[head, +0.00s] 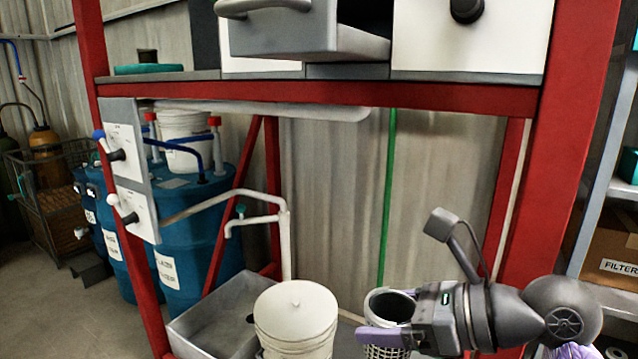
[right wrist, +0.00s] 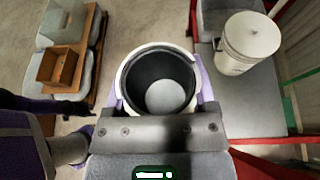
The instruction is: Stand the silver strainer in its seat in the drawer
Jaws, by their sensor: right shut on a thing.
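The silver strainer (head: 388,305) is a round basket with a pale rim, a dark inside and perforated sides, at the lower right of the head view. My right gripper (head: 384,338) is shut on it, with purple fingers on either side. In the right wrist view the strainer (right wrist: 124,72) shows from above between the fingers, open end toward the camera. The grey drawer (head: 275,38) is pulled out at the top of the head view, seen from below and in front. Its inside and the seat are hidden. My left gripper is not in view.
A white lidded bucket (head: 295,318) stands left of the strainer, also in the right wrist view (right wrist: 248,45). A grey tray (head: 215,325) and a pale tap pipe (head: 287,240) are farther left. A red frame beam (head: 320,95) crosses below the drawer. A shelf stands at right.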

